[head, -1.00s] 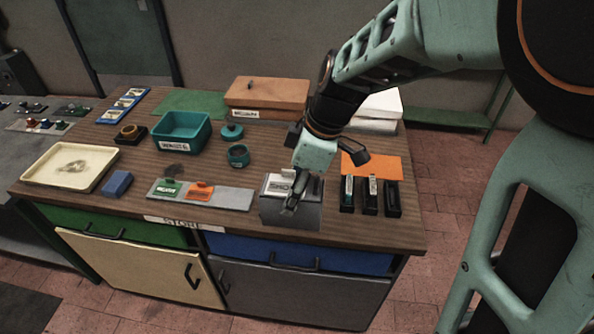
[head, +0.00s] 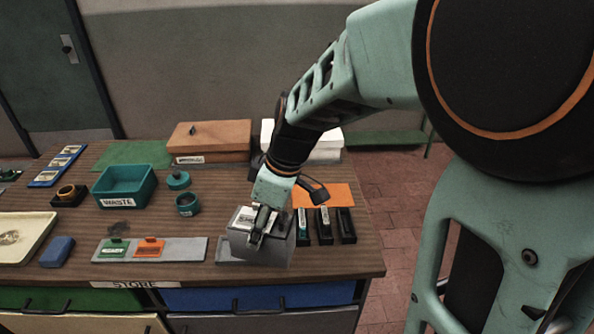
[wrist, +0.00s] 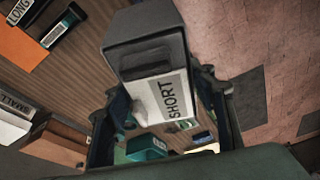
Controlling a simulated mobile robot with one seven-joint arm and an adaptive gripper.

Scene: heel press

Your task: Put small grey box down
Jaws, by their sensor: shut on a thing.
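The small grey box (head: 275,248) is in my gripper (head: 262,222) at the front right of the wooden bench. It looks tilted, with a white label on its upper face. A flat grey patch (head: 228,250) shows at its left and under it. I cannot tell whether the box touches it. In the wrist view the grey box (wrist: 145,35) has a white label reading SHORT, and my gripper (wrist: 165,110) has a finger on each side of it. My gripper is shut on the box, and its grip is partly hidden in the head view.
Several narrow black holders (head: 324,226) stand close at the right, before an orange mat (head: 330,195). A grey strip with green and orange tags (head: 187,248) lies at the left. A teal WASTE bin (head: 125,187) and brown box (head: 210,138) stand farther back. The bench front edge is near.

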